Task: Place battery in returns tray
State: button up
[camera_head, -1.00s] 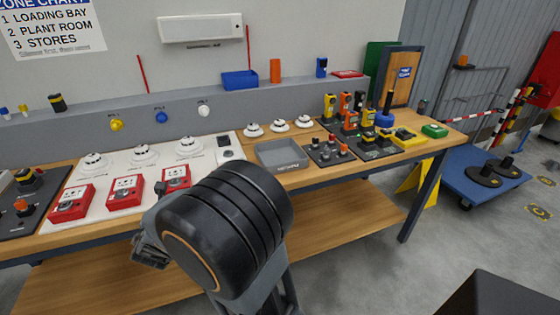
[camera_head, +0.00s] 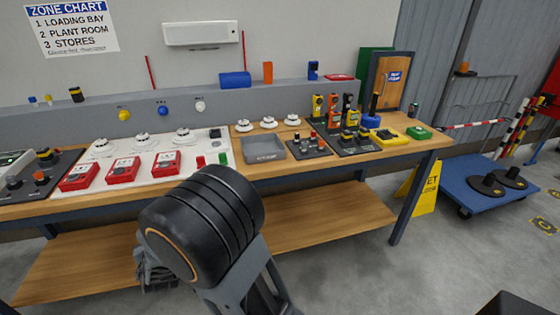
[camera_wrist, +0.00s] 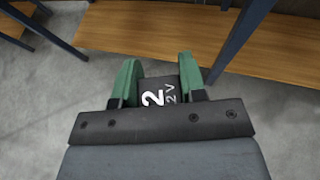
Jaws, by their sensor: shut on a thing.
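In the wrist view my gripper (camera_wrist: 158,82) is shut on a dark battery (camera_wrist: 159,91) with white markings reading "2" and "2 V". The green fingers press on its two sides. Below it are the bench's lower shelf and the grey floor. In the head view the gripper and battery are hidden behind my black arm link. The grey returns tray (camera_head: 282,157) sits on the bench top near its middle, with dark lettering on its front too small to read. It looks empty. My arm is in front of the bench, left of the tray.
The wooden bench (camera_head: 232,180) carries red call points (camera_head: 122,170), white detectors (camera_head: 270,122) and a black board (camera_head: 311,146) right of the tray. Yellow and orange handhelds (camera_head: 333,109) stand further right. A yellow floor sign (camera_head: 426,192) and blue trolley (camera_head: 488,184) stand right.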

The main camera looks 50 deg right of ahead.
aim_at(262, 148)
jog(key=u, duration=0.05)
jog(key=k, duration=0.55)
jog(key=z, duration=0.8)
jog(key=i, duration=1)
jog(key=u, duration=0.7)
